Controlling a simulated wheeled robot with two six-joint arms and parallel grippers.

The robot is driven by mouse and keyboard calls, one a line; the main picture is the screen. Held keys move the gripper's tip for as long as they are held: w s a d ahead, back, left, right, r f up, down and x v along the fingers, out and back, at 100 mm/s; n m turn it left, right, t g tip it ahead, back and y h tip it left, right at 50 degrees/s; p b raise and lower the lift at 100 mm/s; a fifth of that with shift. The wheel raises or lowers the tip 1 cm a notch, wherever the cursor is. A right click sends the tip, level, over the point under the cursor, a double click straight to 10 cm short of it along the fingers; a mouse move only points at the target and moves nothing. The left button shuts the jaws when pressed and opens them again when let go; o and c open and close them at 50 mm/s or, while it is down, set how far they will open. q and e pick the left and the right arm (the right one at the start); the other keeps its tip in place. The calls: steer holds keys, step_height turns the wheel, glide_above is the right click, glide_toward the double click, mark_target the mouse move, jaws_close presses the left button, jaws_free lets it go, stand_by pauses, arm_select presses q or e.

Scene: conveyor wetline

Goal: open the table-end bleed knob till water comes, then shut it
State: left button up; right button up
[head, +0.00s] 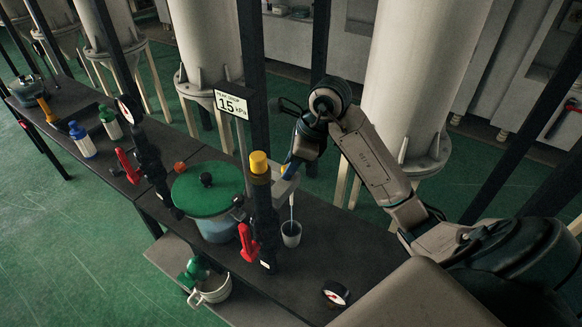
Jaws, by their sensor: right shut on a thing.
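My right gripper (287,178) reaches in from the right, beside the yellow-capped black pipe (265,215) at the near end of the table. It is shut at the pipe's right side, where the bleed knob is; the jaws hide the knob. My left gripper is not in view.
A red lever (246,242) sits low on the pipe. A green-lidded vessel (207,189) and a display reading 15 kPa (231,104) stand to its left. A round gauge (336,293) lies at the table's near end. Large pale columns (415,80) rise behind.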

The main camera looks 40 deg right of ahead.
steer(key=m, duration=0.2)
steer(key=shift+a+r+m+t+h+p, duration=0.1)
steer(key=shift+r+m+t+h+p, duration=0.1)
steer(key=shift+m+t+h+p, duration=0.55)
steer(key=shift+m+p, duration=0.35)
steer(key=shift+m, duration=0.6)
steer(key=o, duration=1)
steer(key=shift+f, duration=0.1)
steer(key=p+v, duration=0.5)
steer(key=v, duration=0.6)
steer(key=shift+a, duration=0.15)
